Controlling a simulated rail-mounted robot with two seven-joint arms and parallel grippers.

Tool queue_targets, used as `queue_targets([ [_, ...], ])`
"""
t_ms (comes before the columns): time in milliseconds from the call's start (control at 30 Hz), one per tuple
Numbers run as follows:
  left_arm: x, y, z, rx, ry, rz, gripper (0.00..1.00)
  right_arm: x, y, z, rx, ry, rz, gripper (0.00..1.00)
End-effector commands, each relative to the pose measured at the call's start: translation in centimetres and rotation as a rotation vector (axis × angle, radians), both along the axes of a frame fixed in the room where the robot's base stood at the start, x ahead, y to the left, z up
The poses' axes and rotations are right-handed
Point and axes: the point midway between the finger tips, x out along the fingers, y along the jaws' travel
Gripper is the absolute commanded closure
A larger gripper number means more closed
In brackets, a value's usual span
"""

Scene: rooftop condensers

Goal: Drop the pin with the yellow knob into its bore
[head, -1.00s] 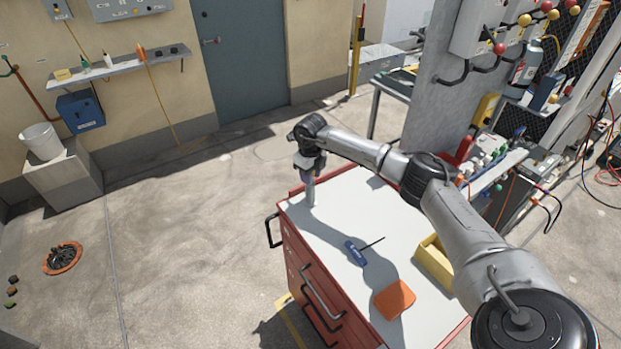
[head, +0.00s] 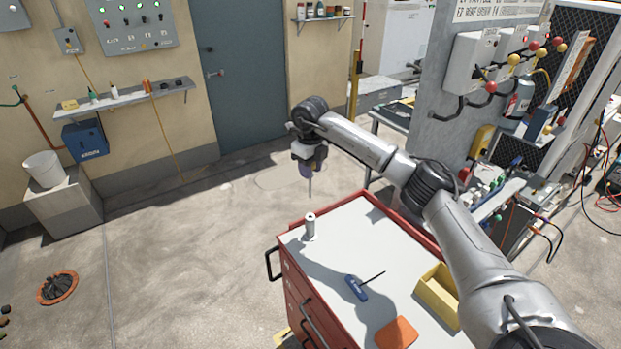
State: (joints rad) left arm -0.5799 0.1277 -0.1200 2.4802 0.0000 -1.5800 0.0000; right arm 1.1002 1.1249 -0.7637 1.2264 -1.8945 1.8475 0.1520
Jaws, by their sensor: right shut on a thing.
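My right gripper (head: 307,170) hangs in the air above the far left end of the red cart, pointing down. It is shut on a thin grey rod (head: 310,189), which hangs upright below the fingers. Its top is hidden by the fingers, so I cannot tell whether it has a yellow knob. A small pale upright cylinder (head: 309,228) stands on the cart top below the rod, apart from it. I cannot make out whether it has a bore in its top. My left gripper is not in view.
The red cart (head: 345,225) has a white top. A blue-handled tool (head: 357,287), an orange pad (head: 397,333) and a yellow bin (head: 438,296) lie toward its near right side. A grey pillar with boxes and red and yellow balls stands right. Open floor lies left.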

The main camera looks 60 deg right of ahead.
Motion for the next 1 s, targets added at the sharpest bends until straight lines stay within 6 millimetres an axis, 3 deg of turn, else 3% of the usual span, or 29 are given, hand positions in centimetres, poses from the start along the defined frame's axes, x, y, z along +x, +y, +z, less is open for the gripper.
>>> queue_targets([
  [267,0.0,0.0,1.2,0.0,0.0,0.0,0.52,0.0,0.0,2.3,0.0,0.0,0.001,1.0],
  [1000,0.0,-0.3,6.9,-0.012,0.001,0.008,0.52,0.0,0.0,7.4,0.0,0.0,0.0,1.0],
])
